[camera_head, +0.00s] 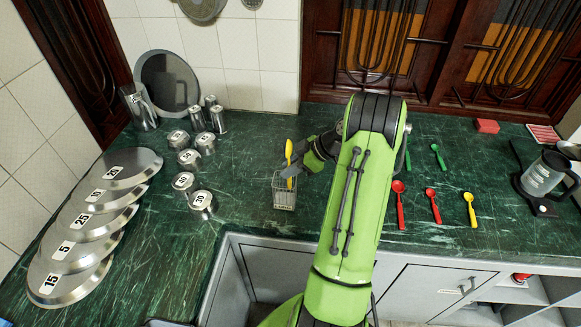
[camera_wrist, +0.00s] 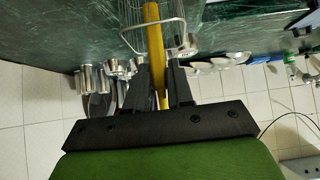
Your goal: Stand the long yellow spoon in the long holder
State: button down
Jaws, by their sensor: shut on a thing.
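The long yellow spoon (camera_head: 289,151) is upright at the wire holder, its bowl end up and its lower part down at the basket. The long holder (camera_head: 284,193) is a grey wire basket standing on the green counter. My gripper (camera_head: 291,168) is shut on the spoon just above the holder. In the wrist view the yellow handle (camera_wrist: 155,50) runs between the fingers (camera_wrist: 160,90) and into the wire frame of the holder (camera_wrist: 178,38). Whether the spoon's lower end touches the holder's bottom cannot be told.
Numbered metal weights (camera_head: 185,182) stand left of the holder, with numbered discs (camera_head: 85,225) farther left. Red spoons (camera_head: 400,205), a short yellow spoon (camera_head: 469,210) and green spoons (camera_head: 438,157) lie to the right. A kettle-like jug (camera_head: 543,174) stands at far right. Counter around the holder is clear.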

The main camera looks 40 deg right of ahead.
jog(key=shift+f+b, duration=0.45)
jog(key=shift+f, duration=0.3)
jog(key=shift+r, duration=0.1)
jog(key=c, duration=0.9)
grip_release()
jog(key=shift+s, duration=0.1)
jog(key=shift+s+d+p, duration=0.15)
jog(key=shift+s+d, duration=0.75)
jog(key=shift+s, duration=0.25)
jog(key=shift+s+d+p, duration=0.2)
jog(key=shift+s+d, duration=0.75)
jog(key=shift+s, duration=0.25)
jog(key=shift+s+d+p, duration=0.15)
jog(key=shift+s+d, duration=0.75)
jog(key=shift+s, duration=0.25)
